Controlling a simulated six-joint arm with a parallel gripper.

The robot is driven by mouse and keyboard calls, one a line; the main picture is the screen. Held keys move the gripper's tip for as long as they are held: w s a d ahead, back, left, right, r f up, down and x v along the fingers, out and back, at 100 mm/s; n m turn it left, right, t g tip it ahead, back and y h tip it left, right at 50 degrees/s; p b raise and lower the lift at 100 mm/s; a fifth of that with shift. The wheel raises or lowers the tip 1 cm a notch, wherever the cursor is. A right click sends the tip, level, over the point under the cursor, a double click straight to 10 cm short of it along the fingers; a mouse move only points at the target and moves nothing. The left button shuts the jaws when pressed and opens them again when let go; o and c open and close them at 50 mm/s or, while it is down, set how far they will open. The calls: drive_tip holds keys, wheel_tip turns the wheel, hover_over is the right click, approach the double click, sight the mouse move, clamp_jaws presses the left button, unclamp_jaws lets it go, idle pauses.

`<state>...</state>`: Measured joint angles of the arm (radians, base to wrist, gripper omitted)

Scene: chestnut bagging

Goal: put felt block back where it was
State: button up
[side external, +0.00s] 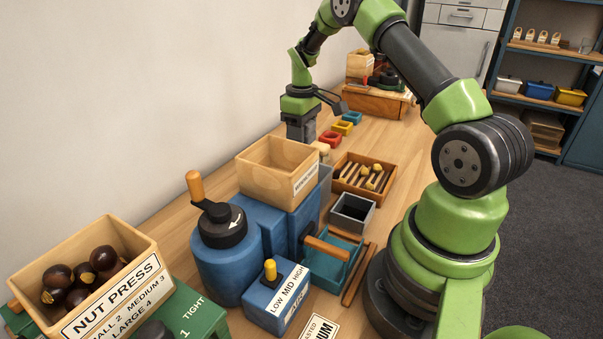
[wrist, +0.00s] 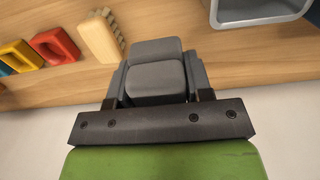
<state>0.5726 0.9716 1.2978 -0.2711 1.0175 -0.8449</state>
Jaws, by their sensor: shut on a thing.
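My gripper (wrist: 155,82) is shut on a grey felt block (wrist: 155,50), which sits between the two dark fingers in the wrist view. In the side external view my gripper (side external: 300,126) points down at the back left of the wooden table, behind the wooden hopper. The block's lower end is partly hidden there by the hopper, and I cannot tell whether it touches the table.
A brush with a wooden back (wrist: 100,38) lies beside the block. Red (side external: 330,138), yellow (side external: 342,128) and blue (side external: 352,118) pieces stand in a row beyond.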

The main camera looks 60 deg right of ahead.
wheel_tip(320, 180, down, 10)
drive_tip(key=shift+r, duration=0.2)
drive_tip(key=shift+f, duration=0.1)
drive_tip(key=o, duration=1.2)
drive_tip(key=shift+o, duration=0.2)
